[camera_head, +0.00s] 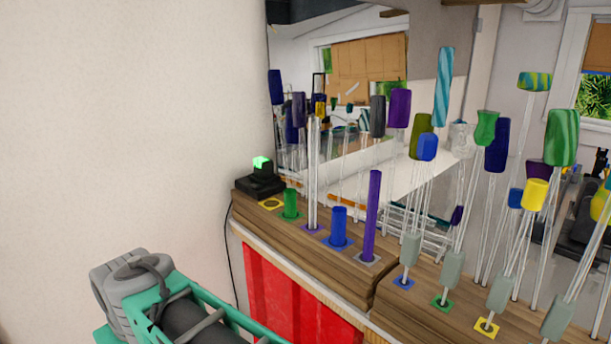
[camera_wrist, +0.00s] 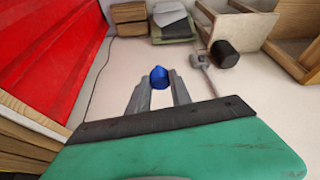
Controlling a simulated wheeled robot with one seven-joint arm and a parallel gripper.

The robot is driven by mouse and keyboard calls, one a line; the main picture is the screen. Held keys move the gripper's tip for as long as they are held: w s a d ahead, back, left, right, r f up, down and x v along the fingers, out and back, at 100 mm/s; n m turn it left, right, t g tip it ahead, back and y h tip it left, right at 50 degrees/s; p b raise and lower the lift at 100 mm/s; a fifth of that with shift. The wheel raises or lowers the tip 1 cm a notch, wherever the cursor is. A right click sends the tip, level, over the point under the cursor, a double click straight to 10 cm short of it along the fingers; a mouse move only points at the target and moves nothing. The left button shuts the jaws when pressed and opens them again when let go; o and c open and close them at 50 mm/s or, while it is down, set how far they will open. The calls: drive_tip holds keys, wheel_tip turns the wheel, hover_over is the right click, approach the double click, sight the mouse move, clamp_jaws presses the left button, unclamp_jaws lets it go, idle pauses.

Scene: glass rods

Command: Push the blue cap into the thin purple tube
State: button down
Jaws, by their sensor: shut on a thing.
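The blue cap (camera_wrist: 159,75) is between the tips of my gripper (camera_wrist: 159,85), which is shut on it, in the wrist view. The cap's far end sticks out past the fingertips. A thin, tall purple tube (camera_head: 372,215) stands upright on the wooden ledge (camera_head: 330,260) in the head view. My gripper and the cap are not visible in the head view, where only my green and grey arm shows at the lower left. The tube is not recognizable in the wrist view, so I cannot tell the distance between cap and tube.
A short blue cylinder (camera_head: 339,228), a green cylinder (camera_head: 290,204) and clear rods (camera_head: 313,185) stand left of the tube. Several colour-topped glass rods stand to its right. A red panel (camera_head: 295,295) hangs below the ledge. The wrist view shows floor, boxes and a black object (camera_wrist: 224,54).

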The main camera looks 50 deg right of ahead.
drive_tip(key=s+d+r+m+h+p, duration=0.1)
drive_tip(key=d+r+m+h+p, duration=0.35)
drive_tip(key=d+r, duration=2.15)
drive_tip(key=s+d+r+m+g+p, duration=0.2)
drive_tip(key=s+d+r+m+p, duration=0.4)
drive_tip(key=s+d+r, duration=1)
drive_tip(key=shift+m+y, duration=0.35)
drive_tip(key=shift+m, duration=0.4)
drive_tip(key=s+f+b, duration=0.1)
drive_tip(key=s+f, duration=0.1)
drive_tip(key=f, duration=0.1)
drive_tip(key=s+f+b, duration=0.2)
drive_tip(key=f, duration=0.2)
drive_tip(key=s+f+b, duration=0.1)
drive_tip(key=s+f, duration=0.1)
drive_tip(key=f, duration=0.1)
drive_tip(key=shift+d+f+b, duration=0.2)
drive_tip(key=shift+d+b, duration=0.1)
drive_tip(key=shift+a, duration=0.1)
